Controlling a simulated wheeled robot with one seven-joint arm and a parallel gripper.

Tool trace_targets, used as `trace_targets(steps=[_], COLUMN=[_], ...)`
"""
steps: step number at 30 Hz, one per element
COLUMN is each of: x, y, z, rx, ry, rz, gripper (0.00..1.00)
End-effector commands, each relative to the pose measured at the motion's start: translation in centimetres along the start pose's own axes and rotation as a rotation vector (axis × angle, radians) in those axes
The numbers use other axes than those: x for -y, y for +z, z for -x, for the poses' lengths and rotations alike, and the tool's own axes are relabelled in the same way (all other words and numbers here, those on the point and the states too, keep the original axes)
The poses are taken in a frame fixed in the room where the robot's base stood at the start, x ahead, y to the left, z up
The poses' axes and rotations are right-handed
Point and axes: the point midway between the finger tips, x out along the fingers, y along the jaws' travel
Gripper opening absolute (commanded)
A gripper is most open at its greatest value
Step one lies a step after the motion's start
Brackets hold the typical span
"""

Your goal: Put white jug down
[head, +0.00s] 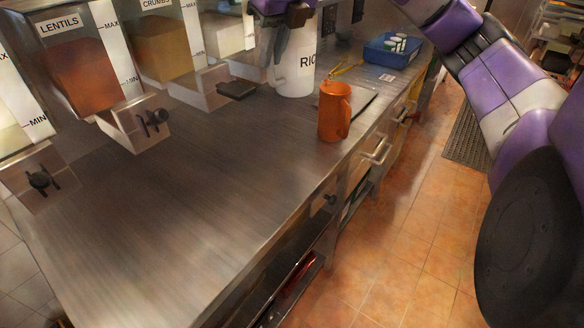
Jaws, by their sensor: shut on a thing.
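The white jug (294,78) stands upright near the middle top of the head view, with black letters "RIC" on its side, cut off by the jug's curve. The gripper covers part of the jug's left side and rim. I cannot tell whether the jug's base touches the steel counter (190,200) or is slightly above it.
An orange jug (333,115) stands close, right and in front of the white jug, near the counter edge. A blue bin (378,52) with white containers is farther back. Dispensers for lentils (85,70) and crumbs (160,45) line the left. The near counter is clear.

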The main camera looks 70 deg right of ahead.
Motion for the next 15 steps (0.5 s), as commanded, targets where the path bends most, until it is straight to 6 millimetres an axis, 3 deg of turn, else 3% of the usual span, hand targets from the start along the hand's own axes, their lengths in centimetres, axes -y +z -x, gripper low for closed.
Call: trace_targets(steps=[1, 11, 15], x=[0.0, 0.1, 0.1], y=[-0.5, -1.6, -2.8], z=[-1.2, -3.7, -6.4], rx=[0.001, 0.002, 0.001], ry=[-0.003, -0.011, -0.009], rz=[0.001, 0.003, 0.002], gripper=[0.0, 0.0, 0.0])
